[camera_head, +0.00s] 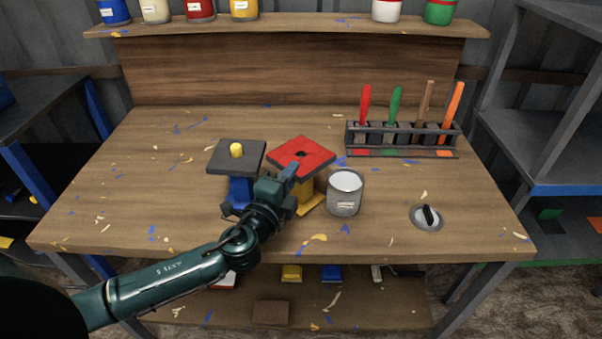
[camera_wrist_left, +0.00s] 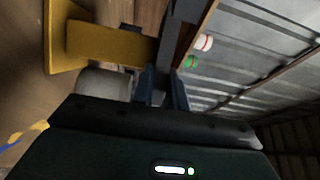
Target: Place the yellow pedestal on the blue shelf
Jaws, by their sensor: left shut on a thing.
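The yellow pedestal (camera_head: 307,190) stands upright on the workbench, with a yellow base and column and a square red top plate with a dark hole. My left gripper (camera_head: 290,174) reaches in from the front left and is shut on the pedestal near the edge of its top plate. In the left wrist view, the yellow column (camera_wrist_left: 112,46) lies sideways beyond the fingers (camera_wrist_left: 166,88). Whether the base is slightly lifted I cannot tell. My right gripper is out of view.
A blue pedestal (camera_head: 240,189) with a dark top and yellow knob stands left of it. A grey can (camera_head: 345,196) stands close on its right. A rack of colored-handled tools (camera_head: 402,150) is behind right. The bench's right front has a small round metal dish (camera_head: 427,217).

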